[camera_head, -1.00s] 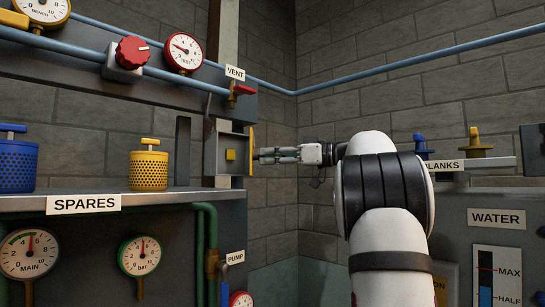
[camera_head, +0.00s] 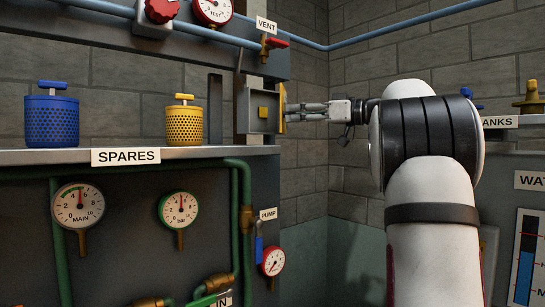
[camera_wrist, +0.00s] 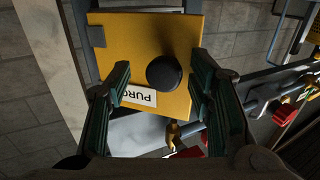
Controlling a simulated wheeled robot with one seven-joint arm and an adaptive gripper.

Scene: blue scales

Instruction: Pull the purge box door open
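In the wrist view the door (camera_wrist: 130,50) faces me with a round black knob (camera_wrist: 164,72) and a partly hidden "PURG" label (camera_wrist: 140,95). My gripper (camera_head: 290,110) points left at the door. In the wrist view its open fingers (camera_wrist: 158,78) lie on either side of the knob, with visible gaps to it.
A red-handled vent valve (camera_head: 271,43) sits just above the box. A yellow canister (camera_head: 184,124) and a blue canister (camera_head: 51,120) stand on the spares shelf (camera_head: 60,157) to the left. Gauges and green pipes are below. Bare wall lies right of the door.

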